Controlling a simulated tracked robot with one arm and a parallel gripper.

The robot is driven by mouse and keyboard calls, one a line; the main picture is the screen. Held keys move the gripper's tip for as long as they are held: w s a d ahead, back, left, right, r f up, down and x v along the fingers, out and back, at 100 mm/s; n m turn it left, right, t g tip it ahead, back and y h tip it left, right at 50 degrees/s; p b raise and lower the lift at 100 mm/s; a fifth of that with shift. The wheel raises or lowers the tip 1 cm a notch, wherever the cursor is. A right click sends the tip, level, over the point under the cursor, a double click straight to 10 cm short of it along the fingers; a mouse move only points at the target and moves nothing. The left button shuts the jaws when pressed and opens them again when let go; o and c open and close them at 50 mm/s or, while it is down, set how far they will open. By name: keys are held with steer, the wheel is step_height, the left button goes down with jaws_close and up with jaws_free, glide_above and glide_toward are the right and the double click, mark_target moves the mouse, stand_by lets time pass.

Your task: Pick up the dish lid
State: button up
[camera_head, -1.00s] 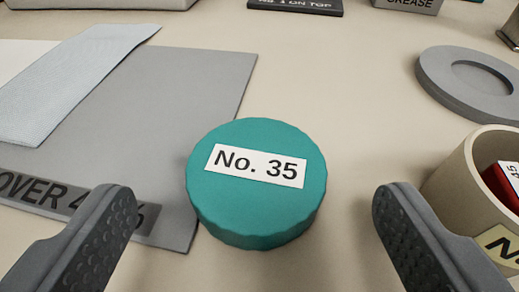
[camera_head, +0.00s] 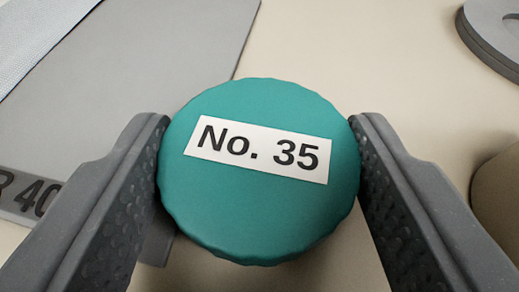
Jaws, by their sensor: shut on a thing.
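The dish lid, a round teal disc (camera_head: 260,215) with a scalloped edge and a white label reading "No. 35", is in the middle of the head camera view. My gripper (camera_head: 260,150) is shut on it, with one dark, dimpled finger against its left side and the other against its right side. The lid's underside is hidden, so I cannot tell whether it touches the table or is raised.
A grey mat (camera_head: 150,60) lies to the left, with a partly hidden dark label and a pale cloth (camera_head: 40,30) on it. A grey ring-shaped piece (camera_head: 495,35) is at the upper right. A beige container (camera_head: 498,195) is partly visible at the right edge. Bare table shows above the lid.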

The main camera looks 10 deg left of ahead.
mark_target(256, 206)
steer(key=shift+r, duration=0.1)
steer(key=shift+r+p, duration=0.45)
steer(key=shift+r, duration=1)
steer(key=shift+s+r, duration=0.15)
steer(key=shift+r, duration=0.15)
steer(key=s+r+b, duration=0.1)
steer(key=s+b, duration=1.1)
steer(key=s, duration=0.3)
steer(key=shift+s+r+b, duration=0.15)
steer(key=shift+s+b, duration=0.15)
steer(key=shift+s, duration=0.05)
steer(key=shift+a, duration=0.1)
steer(key=shift+w, duration=0.1)
